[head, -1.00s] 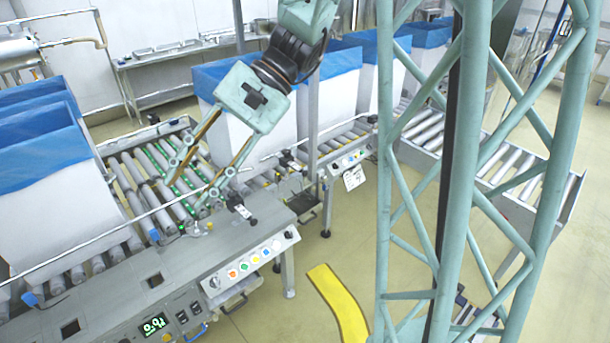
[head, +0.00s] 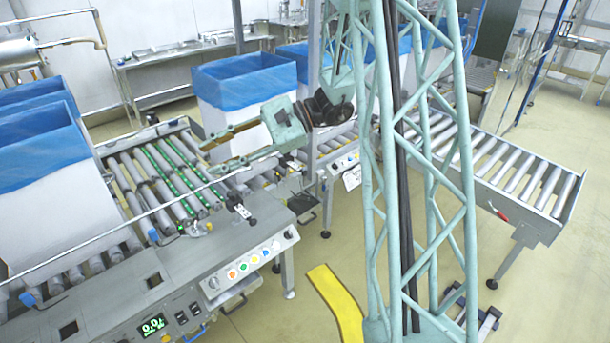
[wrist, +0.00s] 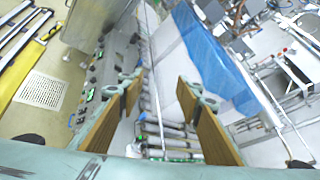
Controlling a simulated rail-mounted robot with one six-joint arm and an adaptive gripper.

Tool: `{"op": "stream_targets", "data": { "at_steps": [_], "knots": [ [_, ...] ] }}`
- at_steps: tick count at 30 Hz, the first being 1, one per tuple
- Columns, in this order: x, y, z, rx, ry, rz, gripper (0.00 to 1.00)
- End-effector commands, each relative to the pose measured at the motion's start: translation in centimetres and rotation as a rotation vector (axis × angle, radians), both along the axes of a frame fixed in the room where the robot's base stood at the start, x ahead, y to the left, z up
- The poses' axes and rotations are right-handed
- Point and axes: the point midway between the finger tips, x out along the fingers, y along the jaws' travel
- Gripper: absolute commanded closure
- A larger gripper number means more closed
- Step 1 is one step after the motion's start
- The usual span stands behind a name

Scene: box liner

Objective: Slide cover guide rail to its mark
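A thin silver rail (head: 72,250), which looks like the cover guide rail, runs along the near side of the roller conveyor, above the control bench. A small dark-and-silver clamp (head: 241,208) stands at the bench's back right corner. I cannot pick out the mark. My gripper (head: 208,158) is open, its two brown-padded fingers pointing left above the conveyor's right end. It appears apart from the rail. In the wrist view my gripper (wrist: 161,88) has nothing between its fingers, with rollers beyond them.
The control bench (head: 100,298) carries buttons and a green display (head: 153,325). Blue-lined white boxes stand at left (head: 50,200) and behind my gripper (head: 245,110). Another roller conveyor (head: 515,180) lies at right.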

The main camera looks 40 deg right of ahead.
Motion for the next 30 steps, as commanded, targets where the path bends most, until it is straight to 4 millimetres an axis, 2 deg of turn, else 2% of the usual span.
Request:
{"op": "stream_targets", "data": {
  "at_steps": [6, 15, 24, 30],
  "knots": [
    [2.9, -4.1, -2.7, 0.084, 0.007, -0.112, 0.68],
    [6.1, -10.3, -6.8, 0.187, 0.005, -0.270, 0.68],
    [8.2, -17.2, -11.6, 0.278, -0.001, -0.435, 0.68],
    [8.9, -22.0, -15.2, 0.333, -0.006, -0.549, 0.68]
  ]
}}
